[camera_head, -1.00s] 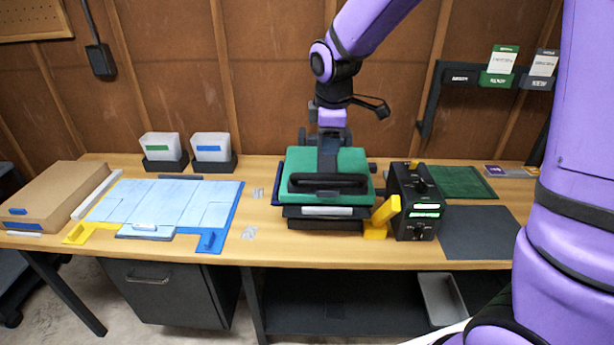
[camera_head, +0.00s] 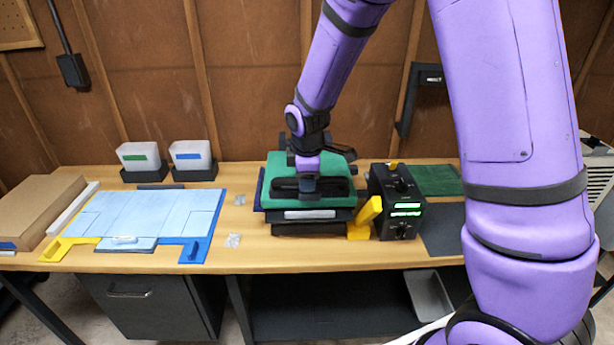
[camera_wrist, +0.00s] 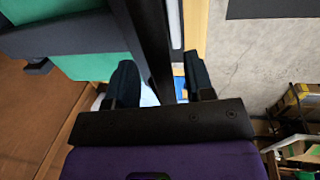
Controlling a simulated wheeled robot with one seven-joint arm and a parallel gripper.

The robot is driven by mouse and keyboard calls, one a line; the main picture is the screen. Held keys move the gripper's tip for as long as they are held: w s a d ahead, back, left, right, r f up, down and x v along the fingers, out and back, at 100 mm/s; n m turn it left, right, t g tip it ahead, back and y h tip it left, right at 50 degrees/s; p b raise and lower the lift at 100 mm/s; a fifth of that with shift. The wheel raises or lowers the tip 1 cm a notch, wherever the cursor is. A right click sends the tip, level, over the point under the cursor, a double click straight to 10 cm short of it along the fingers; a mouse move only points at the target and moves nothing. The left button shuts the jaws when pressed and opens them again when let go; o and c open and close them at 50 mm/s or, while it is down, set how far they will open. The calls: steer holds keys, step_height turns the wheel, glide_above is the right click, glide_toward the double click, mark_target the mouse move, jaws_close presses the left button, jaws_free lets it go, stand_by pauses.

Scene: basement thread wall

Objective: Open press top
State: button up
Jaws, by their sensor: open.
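The press (camera_head: 300,218) stands on the bench with its green top (camera_head: 287,168) lying down over the dark base. A black bar handle (camera_head: 284,188) runs along the front of the top. My gripper (camera_head: 309,186) is pointed down at this handle, and my wrist hides part of it. In the wrist view my gripper (camera_wrist: 160,62) is open, with one dark finger on each side of the black handle bar (camera_wrist: 152,30). Gaps show between the bar and the fingers. The green top (camera_wrist: 90,35) is at the upper left there.
A black control box (camera_head: 396,200) with lit green displays and a yellow piece (camera_head: 366,217) stand close right of the press. A blue and yellow board (camera_head: 145,215) lies left, with two bins (camera_head: 193,155) behind. Small clear packets (camera_head: 233,240) lie between board and press.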

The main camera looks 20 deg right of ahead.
jaws_close()
